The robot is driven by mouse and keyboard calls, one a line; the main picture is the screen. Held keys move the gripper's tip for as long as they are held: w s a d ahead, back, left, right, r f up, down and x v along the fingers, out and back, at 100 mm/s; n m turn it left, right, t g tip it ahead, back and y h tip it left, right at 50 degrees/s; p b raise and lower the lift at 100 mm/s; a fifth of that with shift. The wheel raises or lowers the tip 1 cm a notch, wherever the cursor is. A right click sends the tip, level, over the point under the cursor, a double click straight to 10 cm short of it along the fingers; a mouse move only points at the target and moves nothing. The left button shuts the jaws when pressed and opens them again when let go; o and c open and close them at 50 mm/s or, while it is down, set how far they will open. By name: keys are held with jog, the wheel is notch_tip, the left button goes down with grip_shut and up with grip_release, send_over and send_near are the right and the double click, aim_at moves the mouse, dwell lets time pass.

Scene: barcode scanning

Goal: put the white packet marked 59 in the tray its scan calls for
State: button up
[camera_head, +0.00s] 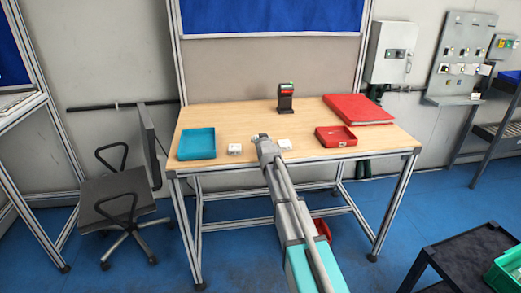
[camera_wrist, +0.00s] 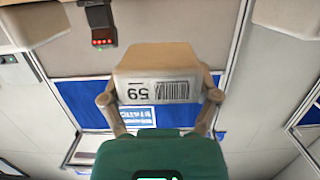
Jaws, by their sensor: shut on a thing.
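The white packet marked 59 (camera_wrist: 158,88) is held between the two fingers of my gripper (camera_wrist: 160,98). Its barcode and number face the wrist camera and show upside down. In the head view my gripper (camera_head: 262,140) is over the front middle of the table, and I cannot make out the held packet there. A black scanner (camera_head: 286,97) stands at the back middle of the table. It also shows upside down, with red lights, in the wrist view (camera_wrist: 103,24). A teal tray (camera_head: 197,145) lies at the left and a red tray (camera_head: 336,137) at the right; both look empty.
White packets lie on the wooden table (camera_head: 235,118) left (camera_head: 234,149) and right (camera_head: 285,145) of my gripper. A flat red thing (camera_head: 358,109) lies at the back right. The table between the teal tray and the scanner is clear. A chair (camera_head: 122,196) stands at the left.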

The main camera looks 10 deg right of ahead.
jog(key=shift+f, duration=0.1)
dwell(0.3)
jog(key=shift+w+f+b, duration=0.55)
jog(key=shift+f+b, duration=0.15)
jog(key=shift+b, duration=0.05)
jog(key=shift+s+f+b, duration=0.1)
jog(key=shift+f+b, duration=0.95)
jog(key=shift+f, duration=0.25)
jog(key=o, duration=1.1)
jog(key=shift+r, duration=0.1)
jog(key=shift+s, duration=0.1)
jog(key=s+r+p, duration=0.2)
jog(key=s, duration=1.1)
jog(key=shift+s+r, duration=0.2)
jog(key=shift+r, duration=0.1)
